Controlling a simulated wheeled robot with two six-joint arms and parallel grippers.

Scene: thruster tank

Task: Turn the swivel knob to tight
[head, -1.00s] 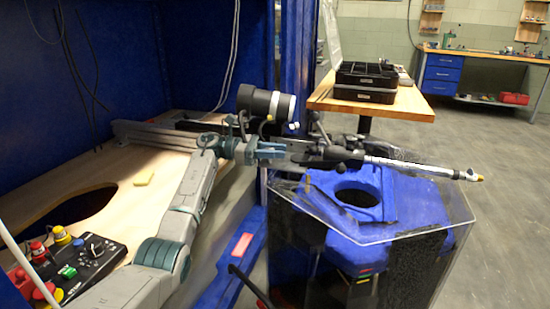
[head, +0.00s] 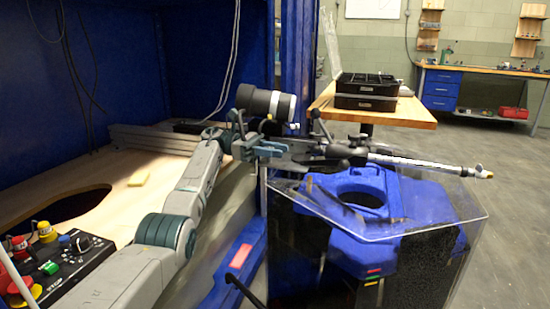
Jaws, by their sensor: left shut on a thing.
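My left gripper (head: 278,152) reaches in from the left and is shut at the near end of the dark swivel joint (head: 335,152). The swivel knob is too small and too covered by the gripper to make out clearly, and its setting cannot be read. A black thruster (head: 265,103) with a pale band sits just above my gripper. A pale rod (head: 425,164) with a yellow tip runs right from the swivel joint, above the tank. My right gripper is not in view.
The clear-rimmed tank (head: 478,217) stands below the rod, with a blue part with a round hole (head: 400,190) in it. A control box (head: 78,262) with coloured buttons is at the lower left. A wooden table (head: 410,113) with black cases stands behind.

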